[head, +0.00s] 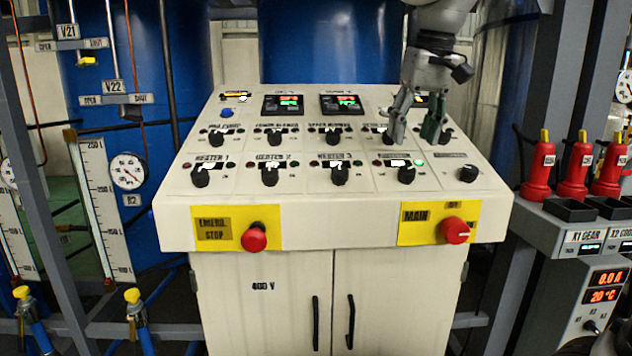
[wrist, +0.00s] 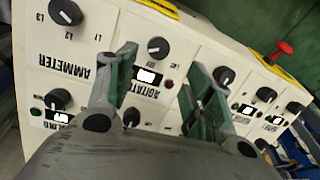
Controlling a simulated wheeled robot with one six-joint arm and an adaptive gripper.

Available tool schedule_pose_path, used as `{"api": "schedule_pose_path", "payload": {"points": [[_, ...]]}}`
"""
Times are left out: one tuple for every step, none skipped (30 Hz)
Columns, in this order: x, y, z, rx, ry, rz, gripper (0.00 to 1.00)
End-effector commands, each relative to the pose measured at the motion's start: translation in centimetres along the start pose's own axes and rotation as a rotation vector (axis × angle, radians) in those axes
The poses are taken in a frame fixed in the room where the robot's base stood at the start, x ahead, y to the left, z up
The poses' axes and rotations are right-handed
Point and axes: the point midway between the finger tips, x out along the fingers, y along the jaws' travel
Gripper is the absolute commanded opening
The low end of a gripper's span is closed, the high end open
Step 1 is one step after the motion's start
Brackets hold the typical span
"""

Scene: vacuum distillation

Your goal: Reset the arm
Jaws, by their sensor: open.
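My gripper (head: 415,126) hangs over the right part of the sloping control panel (head: 250,190) in the head view. Its two fingers are apart with nothing between them. It partly hides the upper-row knobs and labels there. In the wrist view my gripper (wrist: 158,78) shows its green-padded fingers spread over the panel, on either side of the AGITATOR label (wrist: 145,92). A black knob (wrist: 158,47) lies just beyond the fingers. I cannot tell whether a finger touches the panel.
A red emergency stop button (head: 254,238) and a red MAIN switch (head: 456,231) sit on the panel's front. Red bottle-like items (head: 538,170) stand on a grey unit at right. Gauges and pipes are at left. A blue vessel (head: 325,40) stands behind.

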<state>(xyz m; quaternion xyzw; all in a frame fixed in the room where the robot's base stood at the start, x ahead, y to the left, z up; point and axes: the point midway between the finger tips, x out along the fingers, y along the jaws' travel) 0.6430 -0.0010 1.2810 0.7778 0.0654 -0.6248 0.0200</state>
Motion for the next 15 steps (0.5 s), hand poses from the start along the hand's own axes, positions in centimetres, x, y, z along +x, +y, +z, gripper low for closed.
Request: {"api": "schedule_pose_path", "payload": {"points": [[1.6, 0.9, 1.6, -0.032, 0.006, 0.001, 0.52], [2.5, 1.7, 2.7, -0.049, 0.013, 0.002, 0.52], [3.8, 2.8, 4.3, -0.066, 0.025, 0.003, 0.52], [4.7, 3.7, 5.7, -0.075, 0.034, 0.006, 0.52], [5.7, 4.7, 7.2, -0.081, 0.044, 0.01, 0.52], [6.9, 6.1, 9.5, -0.082, 0.058, 0.016, 0.52], [7.8, 7.1, 11.2, -0.079, 0.067, 0.021, 0.52], [8.6, 8.1, 13.0, -0.07, 0.077, 0.027, 0.52], [9.7, 9.2, 15.3, -0.054, 0.088, 0.036, 0.52], [10.3, 10.0, 16.9, -0.036, 0.096, 0.042, 0.52], [10.9, 10.6, 18.4, -0.016, 0.1, 0.049, 0.52], [11.4, 11.3, 20.1, 0.014, 0.107, 0.056, 0.52], [11.7, 11.7, 21.1, 0.033, 0.109, 0.061, 0.52], [11.7, 12.0, 21.9, 0.05, 0.114, 0.066, 0.52], [11.6, 12.4, 22.5, 0.069, 0.126, 0.072, 0.52]]}}
